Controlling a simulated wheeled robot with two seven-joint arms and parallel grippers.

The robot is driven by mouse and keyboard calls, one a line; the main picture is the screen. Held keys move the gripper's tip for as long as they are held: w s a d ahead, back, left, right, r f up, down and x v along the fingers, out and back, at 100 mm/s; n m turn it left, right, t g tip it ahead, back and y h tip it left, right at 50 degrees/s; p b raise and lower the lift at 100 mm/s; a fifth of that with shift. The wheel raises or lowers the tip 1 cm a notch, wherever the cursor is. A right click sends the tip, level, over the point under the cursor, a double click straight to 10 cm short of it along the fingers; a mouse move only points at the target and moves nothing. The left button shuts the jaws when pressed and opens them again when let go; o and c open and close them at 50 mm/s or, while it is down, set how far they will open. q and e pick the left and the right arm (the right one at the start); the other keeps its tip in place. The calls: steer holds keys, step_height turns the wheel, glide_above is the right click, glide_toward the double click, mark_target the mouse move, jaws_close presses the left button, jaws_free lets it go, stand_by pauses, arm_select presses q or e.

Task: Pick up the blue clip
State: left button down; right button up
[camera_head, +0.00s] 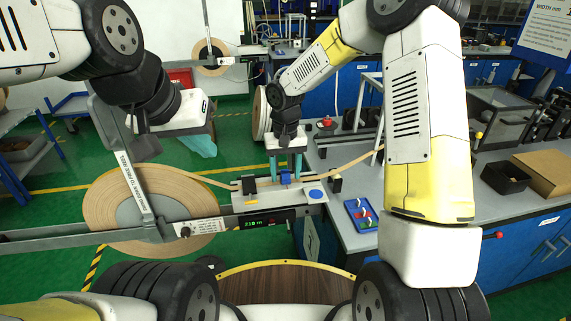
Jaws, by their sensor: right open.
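A small blue clip (285,178) sits on the metal splice block (243,208), over the tan tape. My right gripper (285,171) points down above the block. Its two teal fingers are apart, one on each side of the blue clip, with a gap visible between them.
A blue tray (349,206) with small coloured pieces lies on the grey bench, right of the block. A round blue button (315,194) and a lit green display (252,223) are at the block. A black box (505,178) stands further right. A metal bar crosses the reel.

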jaws_close()
steer(key=shift+r, duration=0.15)
